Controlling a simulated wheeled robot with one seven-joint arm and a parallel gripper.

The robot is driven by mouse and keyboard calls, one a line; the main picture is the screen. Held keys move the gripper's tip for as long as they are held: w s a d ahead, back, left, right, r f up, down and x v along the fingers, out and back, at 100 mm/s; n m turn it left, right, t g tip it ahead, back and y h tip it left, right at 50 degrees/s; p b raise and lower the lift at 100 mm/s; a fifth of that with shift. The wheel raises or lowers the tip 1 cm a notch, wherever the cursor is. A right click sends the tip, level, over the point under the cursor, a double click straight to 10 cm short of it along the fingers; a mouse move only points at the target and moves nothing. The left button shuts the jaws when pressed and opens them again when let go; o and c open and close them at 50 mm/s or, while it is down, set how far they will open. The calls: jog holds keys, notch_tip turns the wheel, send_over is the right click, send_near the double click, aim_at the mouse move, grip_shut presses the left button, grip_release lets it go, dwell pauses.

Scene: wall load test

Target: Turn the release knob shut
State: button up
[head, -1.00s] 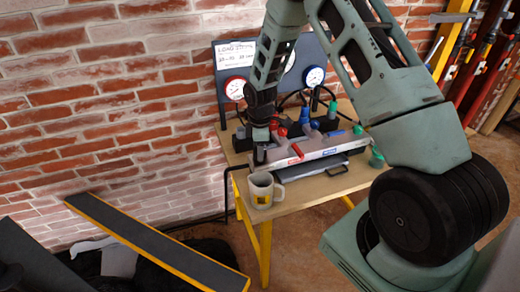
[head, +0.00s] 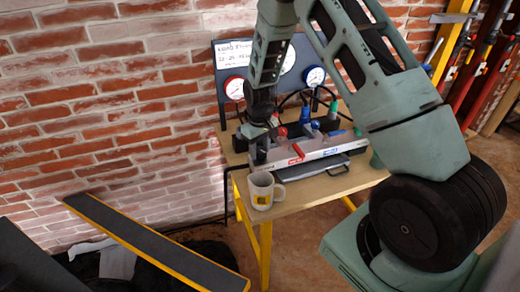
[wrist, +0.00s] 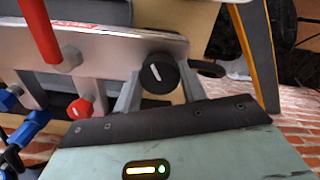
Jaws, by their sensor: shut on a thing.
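The release knob appears to be the black round knob (wrist: 159,72) with a white line, at the end of the pale manifold block (wrist: 110,42) in the wrist view. My gripper (wrist: 160,84) has its two grey fingers on either side of this knob, shut on it. The white line stands nearly upright in the wrist view, slightly tilted. In the head view my gripper (head: 258,156) is at the left end of the manifold (head: 310,147), and the knob is hidden there.
A mug (head: 261,190) stands on the wooden table (head: 310,190) close below my gripper. A gauge board (head: 228,60) stands behind the manifold. Red (wrist: 80,108) and blue (wrist: 35,118) fittings lie near the knob. A yellow-edged plank (head: 150,240) leans at lower left.

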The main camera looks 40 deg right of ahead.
aim_at(259, 150)
jog(key=m, duration=0.5)
jog(key=shift+m, duration=0.4)
jog(key=shift+r, duration=0.1)
dwell(0.3)
jog(key=o, duration=1)
notch_tip(259, 150, up, 17)
jog(key=shift+a+r+b, duration=0.1)
jog(key=shift+r+b, duration=0.1)
jog(key=shift+b, duration=0.75)
